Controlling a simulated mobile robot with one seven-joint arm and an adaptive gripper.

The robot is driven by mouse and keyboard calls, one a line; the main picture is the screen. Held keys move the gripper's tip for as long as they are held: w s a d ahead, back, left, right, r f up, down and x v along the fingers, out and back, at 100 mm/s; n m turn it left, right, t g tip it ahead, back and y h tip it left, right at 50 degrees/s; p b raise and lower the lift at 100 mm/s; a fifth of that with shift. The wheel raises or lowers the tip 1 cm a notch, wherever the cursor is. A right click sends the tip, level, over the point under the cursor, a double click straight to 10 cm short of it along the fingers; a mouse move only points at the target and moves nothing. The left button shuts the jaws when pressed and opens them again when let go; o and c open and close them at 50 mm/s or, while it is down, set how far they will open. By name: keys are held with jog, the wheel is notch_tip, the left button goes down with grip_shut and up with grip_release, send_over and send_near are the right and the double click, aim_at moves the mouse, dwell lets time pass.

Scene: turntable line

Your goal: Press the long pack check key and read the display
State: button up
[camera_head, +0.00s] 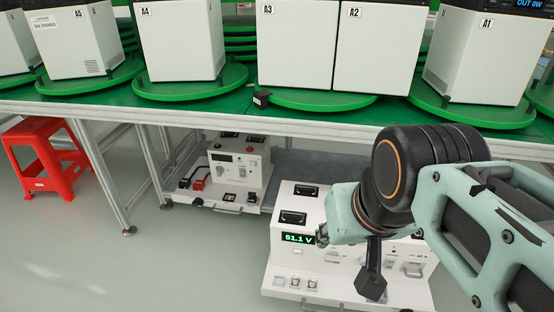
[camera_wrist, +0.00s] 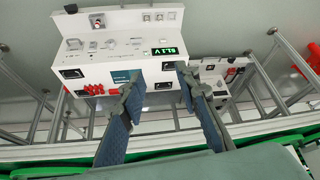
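The white test unit (camera_head: 283,262) stands on the low shelf under the line. Its display (camera_head: 299,239) reads 51.1 V in green; the display also shows, upside down, in the wrist view (camera_wrist: 165,51). Several small square keys (camera_head: 296,282) sit on the unit's front ledge, also seen in the wrist view (camera_wrist: 158,16). Their labels are too small to read, so I cannot tell which is the long pack check key. My gripper (camera_wrist: 156,78) has its two fingers apart with nothing between them. It hangs over the unit, apart from the keys. My arm hides the unit's right part in the head view.
A second white unit (camera_head: 238,162) stands behind to the left on the shelf. Above, white packs (camera_head: 180,40) stand on green turntables (camera_head: 190,86). A red stool (camera_head: 45,155) is at the left. The floor in front is clear at the left.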

jog(key=shift+c, duration=0.7)
grip_shut()
dwell(0.6)
